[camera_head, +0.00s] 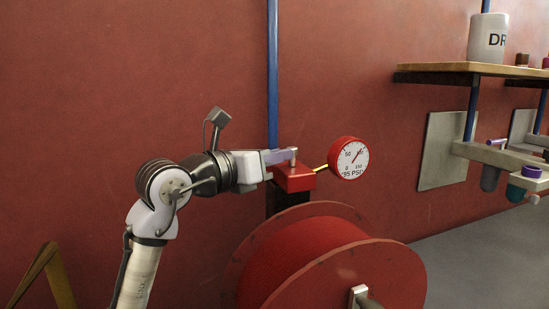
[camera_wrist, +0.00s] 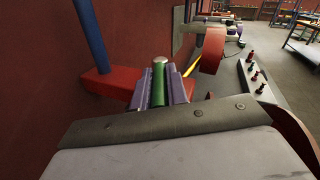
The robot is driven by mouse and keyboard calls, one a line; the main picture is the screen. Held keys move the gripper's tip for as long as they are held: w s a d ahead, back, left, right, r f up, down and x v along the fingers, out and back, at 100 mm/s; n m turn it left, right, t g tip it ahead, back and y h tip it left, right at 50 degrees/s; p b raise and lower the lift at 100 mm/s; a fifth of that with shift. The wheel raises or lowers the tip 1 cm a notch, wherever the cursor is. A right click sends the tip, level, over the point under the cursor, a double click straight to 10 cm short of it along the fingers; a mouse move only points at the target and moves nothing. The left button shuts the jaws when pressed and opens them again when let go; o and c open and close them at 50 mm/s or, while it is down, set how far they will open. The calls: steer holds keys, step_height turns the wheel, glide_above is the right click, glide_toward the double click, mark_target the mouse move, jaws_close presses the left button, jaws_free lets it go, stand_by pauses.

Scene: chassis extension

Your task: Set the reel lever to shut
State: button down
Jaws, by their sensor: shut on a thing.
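The reel lever is a green bar with a silver end (camera_wrist: 159,85). It lies between my gripper's purple fingers (camera_wrist: 160,90), which are shut on it. In the head view my gripper (camera_head: 281,156) reaches from the left, just above a red valve box (camera_head: 295,178). A silver piece (camera_head: 293,151) shows at the fingertips there; the fingers hide most of the lever. The large red reel (camera_head: 310,255) stands below the box. The views do not show clearly which setting the lever is at.
A red round gauge (camera_head: 348,158) sits right of the box on a yellow stem. A blue pipe (camera_head: 272,75) rises behind it along the red wall. A wooden shelf (camera_head: 470,69) with a white canister (camera_head: 487,38) is at the upper right. Grey floor is open at right.

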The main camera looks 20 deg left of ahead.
steer(key=shift+r, duration=0.1)
steer(key=c, duration=1.4)
jaws_free()
steer(key=shift+s, duration=0.1)
steer(key=b+v, duration=0.3)
steer(key=v, duration=1)
steer(key=shift+s+a, duration=0.25)
steer(key=shift+c, duration=0.4)
